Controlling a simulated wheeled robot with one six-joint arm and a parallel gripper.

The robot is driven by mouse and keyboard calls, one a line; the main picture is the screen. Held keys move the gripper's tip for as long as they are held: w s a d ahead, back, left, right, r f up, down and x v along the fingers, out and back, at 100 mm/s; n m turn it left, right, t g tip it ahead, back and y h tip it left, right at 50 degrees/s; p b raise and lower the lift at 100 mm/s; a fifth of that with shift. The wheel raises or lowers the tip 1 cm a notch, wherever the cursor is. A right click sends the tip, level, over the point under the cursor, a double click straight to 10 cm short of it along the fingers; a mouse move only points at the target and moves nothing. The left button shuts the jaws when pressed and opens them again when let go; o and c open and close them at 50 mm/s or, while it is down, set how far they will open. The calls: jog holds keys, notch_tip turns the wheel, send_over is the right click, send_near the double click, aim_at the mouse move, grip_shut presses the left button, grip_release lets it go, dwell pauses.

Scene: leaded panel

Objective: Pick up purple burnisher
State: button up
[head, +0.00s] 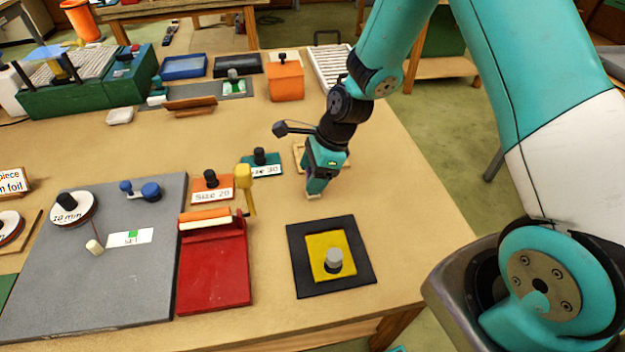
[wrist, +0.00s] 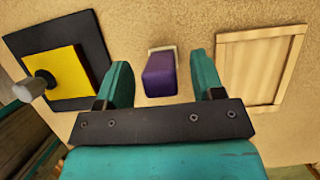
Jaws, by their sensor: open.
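The purple burnisher (wrist: 160,74) shows in the wrist view as a small purple block with a pale edge at its far end. It sits between the two teal fingers of my gripper (wrist: 162,80), with a gap on each side. My gripper is open and points down at the table. In the head view my gripper (head: 314,192) is low over the table, behind the black and yellow pad.
A black mat (head: 365,276) with a yellow plate (head: 318,254) and grey knob lies in front of my gripper. A wooden tray (wrist: 261,70) lies beside the burnisher. Size-labelled blocks (head: 212,186) and a red roller device (head: 213,265) stand to the left.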

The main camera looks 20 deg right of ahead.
jog(key=shift+c, duration=0.3)
jog(key=c, duration=0.9)
notch_tip(320, 180, up, 20)
jog(key=b, duration=0.1)
